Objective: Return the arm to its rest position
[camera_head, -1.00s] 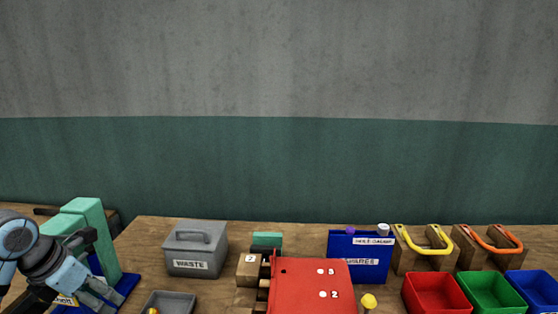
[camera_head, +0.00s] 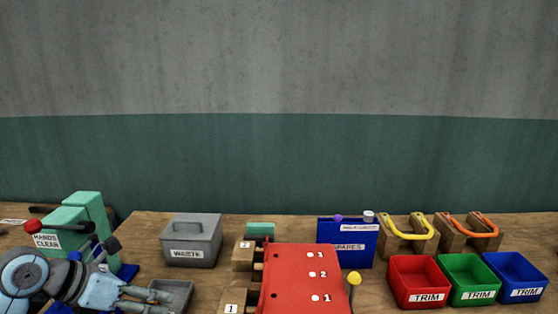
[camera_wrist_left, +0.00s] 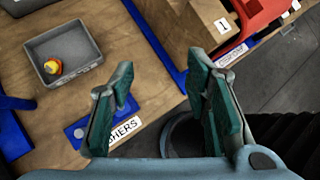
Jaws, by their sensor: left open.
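My left arm reaches in from the lower left of the head view, in front of the green press (camera_head: 88,213). My left gripper (camera_head: 170,301) points right, near the small grey tray (camera_head: 184,286). In the left wrist view the two green-padded fingers of the gripper (camera_wrist_left: 163,78) are spread, with nothing between them. A blue piece with a label ending in "HERS" (camera_wrist_left: 126,130) shows below and between the fingers. The grey tray (camera_wrist_left: 88,67) holds a small yellow and red item (camera_wrist_left: 53,65) and lies apart from the fingers. My right gripper is not in view.
In the wrist view, grey floor (camera_wrist_left: 280,75) shows beyond the bench edge.

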